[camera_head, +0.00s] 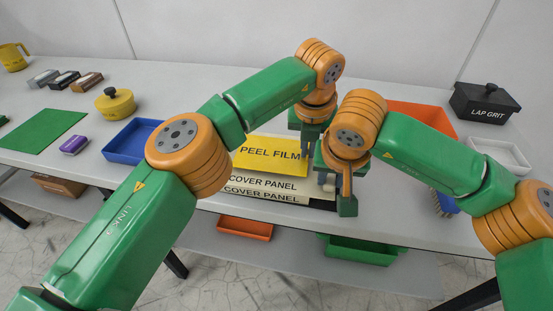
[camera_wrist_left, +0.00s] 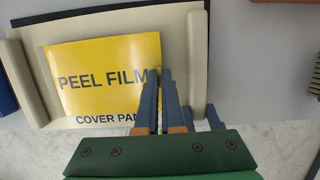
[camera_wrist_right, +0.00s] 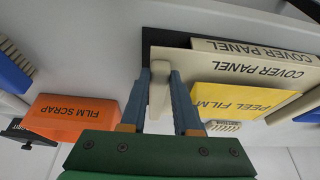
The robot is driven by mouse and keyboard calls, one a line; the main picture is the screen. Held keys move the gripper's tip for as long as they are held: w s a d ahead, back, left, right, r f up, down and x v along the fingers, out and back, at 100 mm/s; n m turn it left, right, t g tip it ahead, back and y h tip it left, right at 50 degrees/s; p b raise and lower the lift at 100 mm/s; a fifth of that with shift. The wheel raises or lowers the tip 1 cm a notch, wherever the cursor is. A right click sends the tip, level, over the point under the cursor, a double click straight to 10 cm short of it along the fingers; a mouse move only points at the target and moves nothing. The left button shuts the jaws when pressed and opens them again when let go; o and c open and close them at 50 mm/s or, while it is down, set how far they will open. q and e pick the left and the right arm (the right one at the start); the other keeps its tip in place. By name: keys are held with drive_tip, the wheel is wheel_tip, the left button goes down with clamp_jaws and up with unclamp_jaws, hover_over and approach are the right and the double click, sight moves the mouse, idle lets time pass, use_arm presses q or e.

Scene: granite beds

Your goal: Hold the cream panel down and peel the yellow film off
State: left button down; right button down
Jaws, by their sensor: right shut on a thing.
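The cream panel (camera_head: 265,184) lies on the table, marked COVER PANEL, with raised rims at its ends. The yellow film (camera_head: 262,156), marked PEEL FILM, lies on the panel's top; it also shows in the left wrist view (camera_wrist_left: 100,75). My left gripper (camera_wrist_left: 160,72) is slightly open, its fingertips either side of the film's right edge. In the head view it is above the film's right end. My right gripper (camera_wrist_right: 158,72) is shut on the panel's raised rim (camera_wrist_right: 159,103) at the right end. My arms hide part of the panel in the head view.
An orange bin marked FILM SCRAP (camera_wrist_right: 70,118) stands behind my right arm. A black LAP GRIT box (camera_head: 484,104), a white tray (camera_head: 499,153), a blue tray (camera_head: 128,143), a yellow pot (camera_head: 115,103) and a green mat (camera_head: 45,130) are on the table.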

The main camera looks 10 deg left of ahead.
use_arm(q)
drive_tip(key=shift+d+r, duration=0.15)
drive_tip(key=shift+r, duration=0.4)
drive_tip(key=shift+d+r, duration=0.15)
drive_tip(key=shift+r, duration=0.35)
use_arm(e)
drive_tip(key=c, duration=0.6)
unclamp_jaws()
drive_tip(key=v, duration=1.2)
use_arm(q)
drive_tip(key=shift+s+f, duration=0.1)
